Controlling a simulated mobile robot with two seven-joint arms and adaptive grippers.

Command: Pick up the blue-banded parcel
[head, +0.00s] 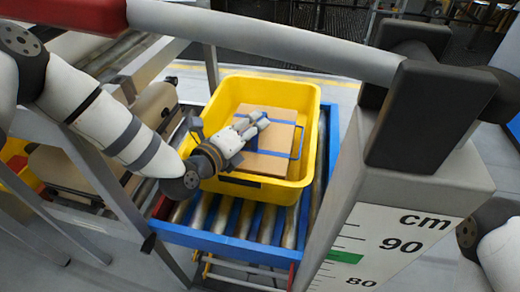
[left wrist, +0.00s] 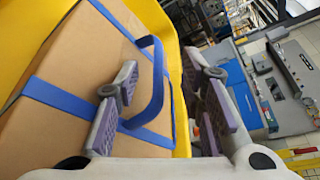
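The blue-banded parcel (head: 273,138) is a brown cardboard box with crossing blue bands. It lies inside a yellow tray (head: 312,125). In the left wrist view the parcel (left wrist: 75,80) fills the left side, and a raised blue strap loop (left wrist: 157,85) stands off its face. My left gripper (head: 262,121) is above the parcel and hides part of it. In the left wrist view its fingers (left wrist: 163,72) are apart, with the loop between them and nothing clasped. My right gripper is not in view; only part of my right arm shows at the right edge.
The tray sits on a roller conveyor with a blue frame (head: 235,243). A grey post with a cm scale (head: 385,235) stands at the right. A grey metal frame upright (head: 210,68) stands at the left. Tray walls surround the parcel closely.

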